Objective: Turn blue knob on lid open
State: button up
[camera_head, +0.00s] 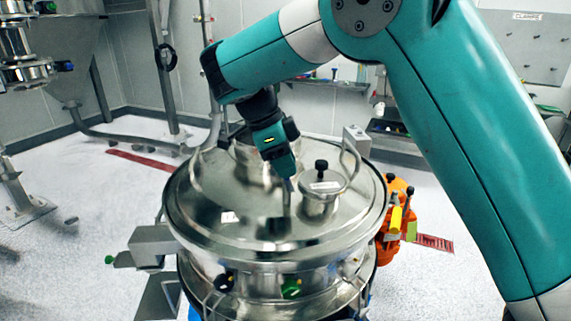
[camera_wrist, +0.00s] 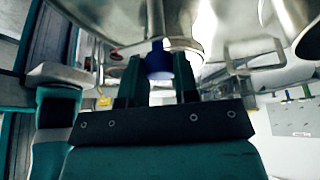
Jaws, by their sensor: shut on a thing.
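The steel sifter lid (camera_head: 215,205) covers the round vessel in the middle of the head view. My gripper (camera_head: 284,172) points down over the lid, left of a small capped port. In the wrist view, my gripper's two dark teal fingers (camera_wrist: 158,72) are on either side of the blue knob (camera_wrist: 160,58) and shut on it. A steel rod rises from the knob in that view. The blue knob is hidden by my gripper in the head view.
A small port with a black knob (camera_head: 321,167) and a curved lid handle (camera_head: 350,160) stand close to the right of my gripper. Orange equipment (camera_head: 396,215) is beside the vessel. A green knob (camera_head: 291,288) is on the vessel's front. Floor to the left is mostly free.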

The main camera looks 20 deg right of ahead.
jog(key=shift+m, duration=0.5)
jog(key=o, duration=0.9)
jog(key=p+v, duration=0.5)
jog(key=p, duration=0.1)
jog(key=p+v, duration=1.2)
jog(key=p, duration=0.1)
jog(key=shift+w+d+r, duration=0.2)
jog(key=shift+w+r, duration=0.1)
jog(key=shift+w, duration=0.05)
